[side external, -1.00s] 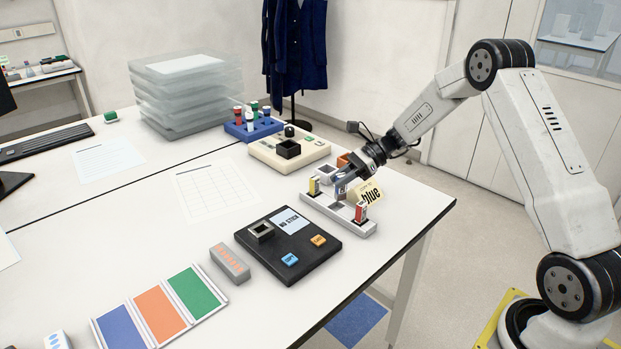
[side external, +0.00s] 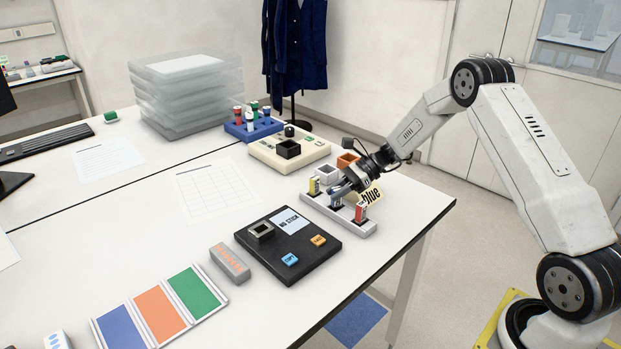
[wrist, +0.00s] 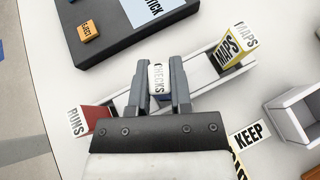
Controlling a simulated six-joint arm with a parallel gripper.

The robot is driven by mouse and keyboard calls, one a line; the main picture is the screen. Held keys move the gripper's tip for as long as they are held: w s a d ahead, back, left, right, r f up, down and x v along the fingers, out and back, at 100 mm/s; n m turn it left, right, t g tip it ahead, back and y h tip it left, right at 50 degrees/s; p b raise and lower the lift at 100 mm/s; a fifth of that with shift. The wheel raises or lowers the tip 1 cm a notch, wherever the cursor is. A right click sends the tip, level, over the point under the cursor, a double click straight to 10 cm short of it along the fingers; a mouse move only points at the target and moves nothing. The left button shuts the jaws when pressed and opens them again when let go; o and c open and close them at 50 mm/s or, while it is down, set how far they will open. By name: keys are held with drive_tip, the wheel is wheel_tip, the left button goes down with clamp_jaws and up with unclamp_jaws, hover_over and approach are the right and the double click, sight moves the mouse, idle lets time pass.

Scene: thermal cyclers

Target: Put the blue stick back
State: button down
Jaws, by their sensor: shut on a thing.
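My gripper (side external: 339,188) is shut on the blue stick (side external: 337,198), whose white, lettered top shows between the fingers in the wrist view (wrist: 157,78). The stick is at the middle of the light grey rack (side external: 312,203), between a yellow stick (side external: 314,186) at one end and a red stick (side external: 360,213) at the other. In the wrist view the red stick (wrist: 92,118) is left and the yellow stick (wrist: 229,52) right. The fingers hide the middle slot, so I cannot tell how deep the stick sits.
A black device (side external: 288,246) marked "NO STICK" lies in front of the rack. A white open box (side external: 328,174) and an orange box (side external: 347,160) stand behind it. A cream device (side external: 289,147) is farther back. The table's right edge is close.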

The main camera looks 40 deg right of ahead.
drive_tip(key=c, duration=0.5)
unclamp_jaws()
drive_tip(key=shift+f, duration=0.1)
drive_tip(key=shift+c, duration=0.2)
drive_tip(key=shift+d+r, duration=0.1)
drive_tip(key=shift+r, duration=0.1)
drive_tip(key=v, duration=1.2)
